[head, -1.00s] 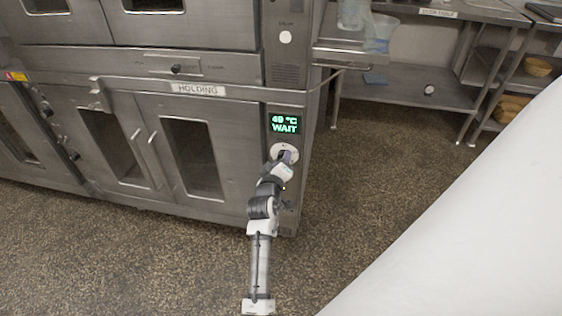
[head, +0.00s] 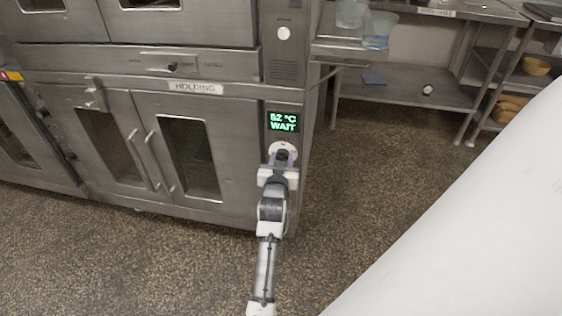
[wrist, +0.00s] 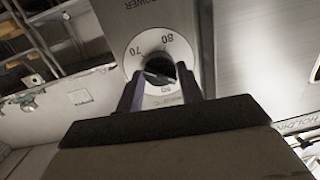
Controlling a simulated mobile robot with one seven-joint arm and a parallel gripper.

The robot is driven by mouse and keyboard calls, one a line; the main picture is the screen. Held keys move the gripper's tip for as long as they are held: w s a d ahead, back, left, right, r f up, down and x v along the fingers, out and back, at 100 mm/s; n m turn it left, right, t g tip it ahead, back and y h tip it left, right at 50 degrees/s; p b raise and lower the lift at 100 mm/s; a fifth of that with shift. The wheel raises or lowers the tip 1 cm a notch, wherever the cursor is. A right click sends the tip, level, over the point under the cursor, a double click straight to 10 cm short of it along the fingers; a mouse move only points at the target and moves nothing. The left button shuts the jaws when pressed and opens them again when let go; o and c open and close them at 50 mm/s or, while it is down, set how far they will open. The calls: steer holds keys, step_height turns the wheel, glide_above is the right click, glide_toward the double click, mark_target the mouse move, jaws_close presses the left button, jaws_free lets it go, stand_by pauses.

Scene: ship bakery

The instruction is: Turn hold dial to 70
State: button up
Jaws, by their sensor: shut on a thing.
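The hold dial (head: 283,147) is a round white plate with a dark knob, on the steel panel right of the holding cabinet doors. In the wrist view the dial plate (wrist: 142,40) shows 70 at upper left, 80 at upper right and a partly hidden mark, apparently 60, below. My gripper (head: 281,160) is shut on the dark knob (wrist: 160,66), one finger on each side. The knob's pointer is hard to make out. The green display (head: 283,122) above the dial reads WAIT and a temperature that looks like 52 °C; its first digit is unclear.
The holding cabinet (head: 203,105) has two doors with vertical handles left of the dial. A steel table (head: 400,88) with clear containers (head: 376,30) stands at right. The speckled floor (head: 350,190) is open right of the cabinet.

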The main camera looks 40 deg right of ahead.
steer(key=shift+m, duration=1.1)
steer(key=o, duration=1)
steer(key=shift+s, duration=0.1)
steer(key=v, duration=0.4)
steer(key=b+v, duration=0.1)
steer(key=v, duration=0.8)
steer(key=shift+s+a+f, duration=0.2)
steer(key=shift+s+f, duration=0.05)
steer(key=shift+s, duration=0.15)
